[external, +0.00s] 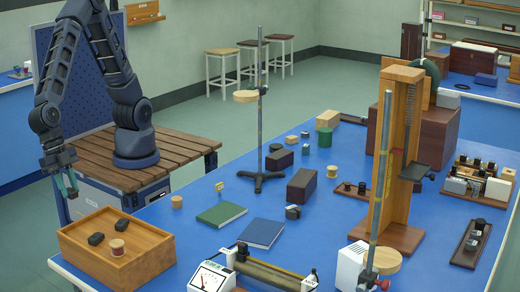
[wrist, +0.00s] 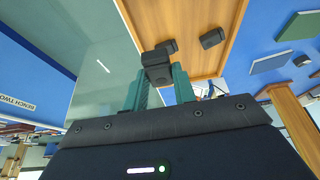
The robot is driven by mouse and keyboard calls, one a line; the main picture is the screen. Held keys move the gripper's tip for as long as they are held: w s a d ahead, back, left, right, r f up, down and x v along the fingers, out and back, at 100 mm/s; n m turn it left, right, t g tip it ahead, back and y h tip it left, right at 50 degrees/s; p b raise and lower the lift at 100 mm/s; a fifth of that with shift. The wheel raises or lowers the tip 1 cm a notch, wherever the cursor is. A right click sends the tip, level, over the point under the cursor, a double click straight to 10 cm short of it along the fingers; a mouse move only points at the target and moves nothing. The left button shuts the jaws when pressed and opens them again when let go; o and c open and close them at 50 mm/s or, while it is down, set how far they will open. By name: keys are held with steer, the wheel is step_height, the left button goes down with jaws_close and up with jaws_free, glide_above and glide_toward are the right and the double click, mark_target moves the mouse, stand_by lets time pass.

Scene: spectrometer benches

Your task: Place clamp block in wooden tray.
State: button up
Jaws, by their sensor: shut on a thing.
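My gripper (external: 67,184) is at the left in the external view, raised beside the left end of the wooden tray (external: 165,246). In the wrist view its green fingers (wrist: 160,88) are shut on a small dark block (wrist: 157,72), which I take to be the clamp block. The held block is hard to make out in the external view. The tray also shows in the wrist view (wrist: 190,18), beyond the fingertips.
The tray stands at the near left corner of the blue bench (external: 190,205). A green book (external: 221,214), a blue book (external: 262,233) and a meter (external: 212,277) lie to its right. A tall stand (external: 261,120) rises farther back. The tray has bare floor between its contents and walls.

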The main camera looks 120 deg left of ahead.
mark_target(80, 235)
step_height(80, 235, down, 12)
steer(key=shift+f, duration=0.15)
stand_by(0.4)
steer(key=shift+f, duration=0.1)
steer(key=o, duration=1)
steer(key=shift+o, duration=0.2)
steer(key=v, duration=1.2)
steer(key=w+a+r, duration=0.4)
steer(key=a+r, duration=0.1)
steer(key=a, duration=0.5)
steer(key=w+a+r+g, duration=0.1)
steer(key=w+a+r, duration=0.25)
steer(key=a, duration=0.65)
steer(key=w+a+r, duration=0.3)
steer(key=a+r, duration=0.2)
steer(key=a, duration=0.5)
steer(key=s+a+r, duration=0.2)
steer(key=a+r, duration=0.1)
steer(key=a, duration=0.5)
steer(key=s+a+r, duration=0.2)
steer(key=s+a, duration=0.1)
steer(key=a, duration=0.5)
steer(key=s+a+t, duration=0.1)
steer(key=s+a, duration=1)
steer(key=shift+r, duration=0.45)
